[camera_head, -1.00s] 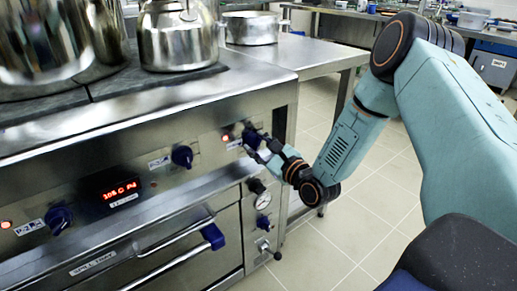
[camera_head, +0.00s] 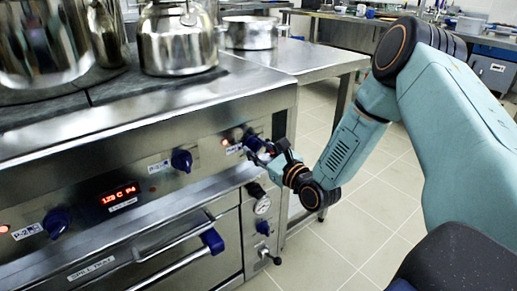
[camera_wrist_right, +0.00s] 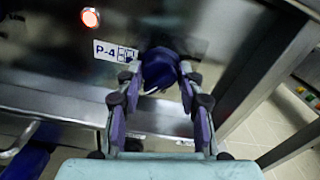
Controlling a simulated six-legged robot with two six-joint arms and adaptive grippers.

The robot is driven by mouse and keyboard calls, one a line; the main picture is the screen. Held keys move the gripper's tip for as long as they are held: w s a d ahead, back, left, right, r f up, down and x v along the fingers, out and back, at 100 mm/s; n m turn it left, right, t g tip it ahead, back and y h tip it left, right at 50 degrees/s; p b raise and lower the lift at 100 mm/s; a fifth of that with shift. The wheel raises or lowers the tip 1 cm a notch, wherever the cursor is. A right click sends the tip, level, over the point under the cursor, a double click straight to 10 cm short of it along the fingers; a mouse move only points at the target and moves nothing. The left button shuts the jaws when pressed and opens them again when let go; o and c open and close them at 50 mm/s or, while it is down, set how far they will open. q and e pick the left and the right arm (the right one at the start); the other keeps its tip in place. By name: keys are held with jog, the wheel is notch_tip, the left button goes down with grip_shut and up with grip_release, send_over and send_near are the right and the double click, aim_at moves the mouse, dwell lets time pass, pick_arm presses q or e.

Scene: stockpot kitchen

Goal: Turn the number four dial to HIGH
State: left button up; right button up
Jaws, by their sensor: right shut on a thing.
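The number four dial is a dark blue knob (camera_wrist_right: 158,66) on the steel front panel, right of a white P-4 label (camera_wrist_right: 115,51). My right gripper (camera_wrist_right: 160,80) is shut on it, with one finger on each side. In the head view my right gripper (camera_head: 259,148) reaches the right end of the panel and partly hides the knob. The dial's marks are too small or covered to read its setting. A lit red lamp (camera_wrist_right: 90,17) glows up and left of the label. My left gripper is not in view.
A red display (camera_head: 120,195) seems to read 129 C P4. Other blue dials (camera_head: 181,160) sit left on the panel. Below my right gripper are a round gauge (camera_head: 262,204) and valves. A kettle (camera_head: 178,42) stands on the cooktop. The floor at right is clear.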

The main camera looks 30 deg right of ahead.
jog(key=o, duration=1.2)
jog(key=shift+s, duration=0.1)
jog(key=shift+s+d, duration=0.15)
jog(key=shift+s, duration=1.7)
jog(key=shift+s+d, duration=0.1)
jog(key=shift+s, duration=1.7)
